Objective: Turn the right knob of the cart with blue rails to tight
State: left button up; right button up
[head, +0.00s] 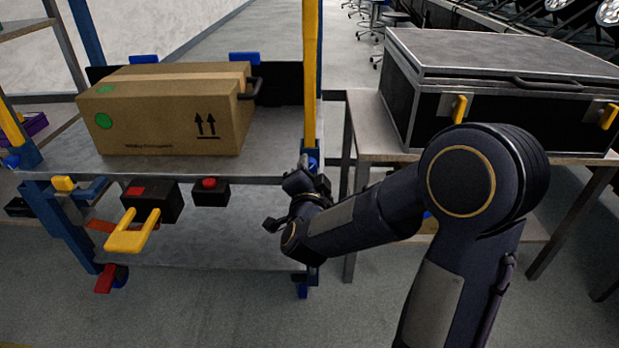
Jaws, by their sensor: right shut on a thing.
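The cart (275,165) with blue rails stands at the left, with a grey top shelf and yellow and blue uprights. My right gripper (300,188) is at the cart's front right corner, at the foot of the yellow upright (310,80). It is shut on the right knob, which the gripper and my wrist mostly hide. I cannot tell how far the knob is turned. A blue part (313,158) shows just above the gripper. My left gripper is out of view.
A cardboard box (165,115) sits on the cart's top shelf. Under the front edge are a yellow handle (132,232) and dark boxes with red buttons (209,191). A black case (480,75) stands on a table (365,125) at the right, behind my right arm.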

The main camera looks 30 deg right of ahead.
jog(key=m, duration=1.3)
jog(key=shift+f+m, duration=0.1)
jog(key=shift+m, duration=0.3)
jog(key=m, duration=1.2)
jog(key=shift+m, duration=0.3)
jog(key=o, duration=1)
